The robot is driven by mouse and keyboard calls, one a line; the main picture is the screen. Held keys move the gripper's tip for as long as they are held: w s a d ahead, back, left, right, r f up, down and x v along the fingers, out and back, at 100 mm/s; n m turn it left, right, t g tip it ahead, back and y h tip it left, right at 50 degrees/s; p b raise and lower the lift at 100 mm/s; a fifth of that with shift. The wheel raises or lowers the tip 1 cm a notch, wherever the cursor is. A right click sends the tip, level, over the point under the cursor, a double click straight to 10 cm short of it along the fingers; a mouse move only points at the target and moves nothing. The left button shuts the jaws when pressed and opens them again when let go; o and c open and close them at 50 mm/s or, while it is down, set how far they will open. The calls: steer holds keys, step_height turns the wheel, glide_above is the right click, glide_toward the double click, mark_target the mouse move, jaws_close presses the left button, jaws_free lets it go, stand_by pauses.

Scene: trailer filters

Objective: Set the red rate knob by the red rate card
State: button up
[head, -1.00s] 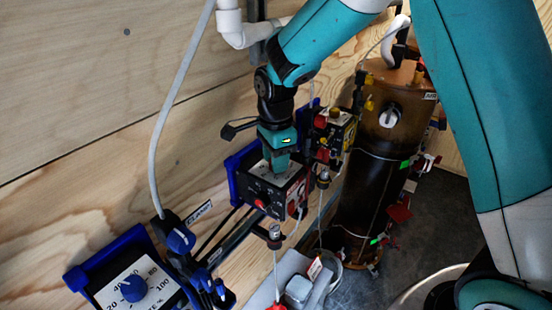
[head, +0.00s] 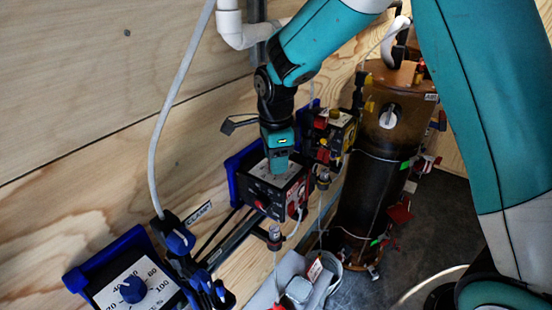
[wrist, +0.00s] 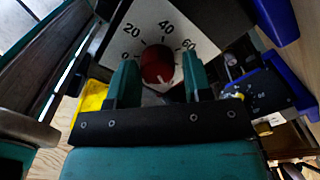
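The red rate knob (wrist: 157,65) sits on a white dial plate (wrist: 195,38) in the wrist view, with the marks 0, 20, 40 and 60 readable. A small pale mark shows on the knob's lower edge. My gripper (wrist: 160,82) is open, its teal fingertips on either side of the knob in the picture. There is a visible gap to the right finger; I cannot tell the depth. In the head view my gripper (head: 279,168) is over the dark control box (head: 290,200) and hides its knob. I cannot make out the red rate card for certain.
A blue knob (head: 133,289) on a similar dial is at the lower left. A yellow-black box (head: 335,135) stands close right of my gripper, before a brown filter tank (head: 375,170). A white card with red (head: 314,269) is low in the middle. Plywood wall is behind.

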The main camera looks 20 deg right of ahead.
steer(key=shift+o, duration=0.8)
step_height(320, 180, up, 12)
steer(key=b, duration=0.3)
